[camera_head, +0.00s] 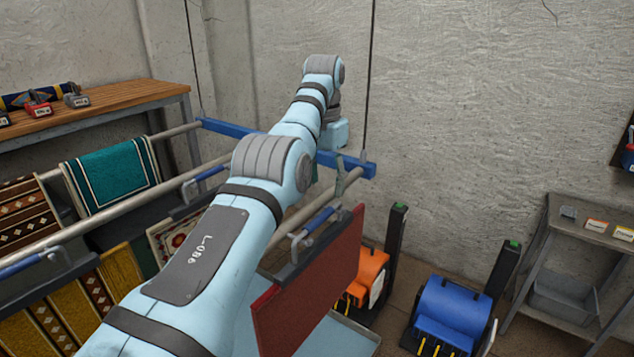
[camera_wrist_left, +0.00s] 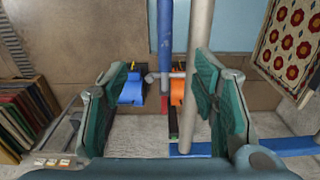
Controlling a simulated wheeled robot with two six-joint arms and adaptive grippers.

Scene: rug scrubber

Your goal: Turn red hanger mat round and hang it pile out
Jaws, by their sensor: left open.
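The red mat (camera_head: 312,287) hangs from a dark hanger bar with a blue handle (camera_head: 322,220), right of my left forearm. Its visible face is plain dark red; I cannot tell whether this is pile or backing. My left gripper (camera_head: 329,176) is at the far end of the rail, partly hidden by its own arm. In the left wrist view its teal-padded fingers (camera_wrist_left: 161,75) are open. A blue handle (camera_wrist_left: 165,40) and the grey rail (camera_wrist_left: 198,85) show between them, with no grip visible. A narrow red strip (camera_wrist_left: 165,105) lies beyond the handle. My right gripper is out of view.
A teal mat (camera_head: 112,178) and patterned mats (camera_head: 25,215) hang on the left. A blue crossbar (camera_head: 232,131) spans the rail end. An orange scrubber (camera_head: 369,270) and a blue scrubber (camera_head: 452,305) stand on the floor. A grey shelf (camera_head: 590,235) stands at right.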

